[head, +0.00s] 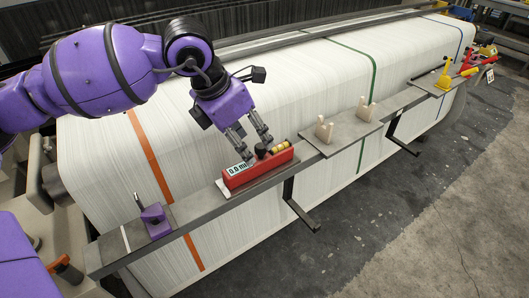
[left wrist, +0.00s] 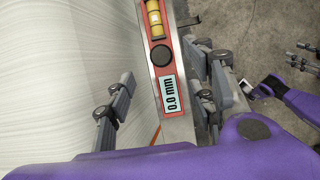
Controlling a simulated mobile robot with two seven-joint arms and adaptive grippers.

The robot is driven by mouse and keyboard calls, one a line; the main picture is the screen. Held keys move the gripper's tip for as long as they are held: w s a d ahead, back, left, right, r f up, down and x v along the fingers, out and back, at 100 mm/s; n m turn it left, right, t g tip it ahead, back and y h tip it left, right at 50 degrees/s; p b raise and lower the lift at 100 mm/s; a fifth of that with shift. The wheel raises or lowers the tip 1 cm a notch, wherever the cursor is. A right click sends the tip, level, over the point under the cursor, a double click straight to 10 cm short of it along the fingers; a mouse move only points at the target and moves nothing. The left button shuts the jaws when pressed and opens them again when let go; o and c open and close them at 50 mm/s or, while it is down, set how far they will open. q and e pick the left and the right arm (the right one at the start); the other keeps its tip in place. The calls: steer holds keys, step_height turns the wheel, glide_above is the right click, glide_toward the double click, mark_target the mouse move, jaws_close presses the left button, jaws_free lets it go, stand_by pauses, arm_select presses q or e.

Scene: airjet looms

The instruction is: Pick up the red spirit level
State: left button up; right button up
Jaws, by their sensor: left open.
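The red spirit level (head: 257,172) lies along the grey metal rail (head: 206,208) in front of the white roll. It has a 0.0 mm display, a dark round knob and a yellow vial; the left wrist view shows its top (left wrist: 172,125). My left gripper (head: 255,146) is open, just above and behind the level in the head view. In the left wrist view its fingers (left wrist: 165,88) stand apart on either side of the level, holding nothing; whether they touch it I cannot tell. What appears to be my right gripper (left wrist: 303,56) shows small at the right edge, unclear.
A purple block (head: 155,220) sits on the rail to the left. Pale wooden holders (head: 365,108) stand to the right, then a yellow tool (head: 445,76) and red pieces. The large white roll (head: 300,85) lies behind the rail. Dark floor lies in front.

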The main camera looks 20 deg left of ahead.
mark_target(257, 154)
arm_select(q)
steer(key=shift+d+f, duration=0.2)
steer(key=shift+f, duration=0.45)
steer(key=shift+d+f, duration=0.2)
steer(key=shift+f, duration=0.4)
steer(key=x, duration=0.3)
steer(key=shift+w+f+p, duration=0.25)
steer(key=shift+f+p, duration=0.05)
steer(key=shift+p, duration=0.05)
steer(key=shift+d+f, duration=0.1)
steer(key=shift+f, duration=0.15)
steer(key=c, duration=1)
jaws_close()
arm_select(e)
steer(key=shift+s+d+r, duration=0.1)
steer(key=shift+s+r, duration=0.1)
steer(key=shift+s, duration=0.5)
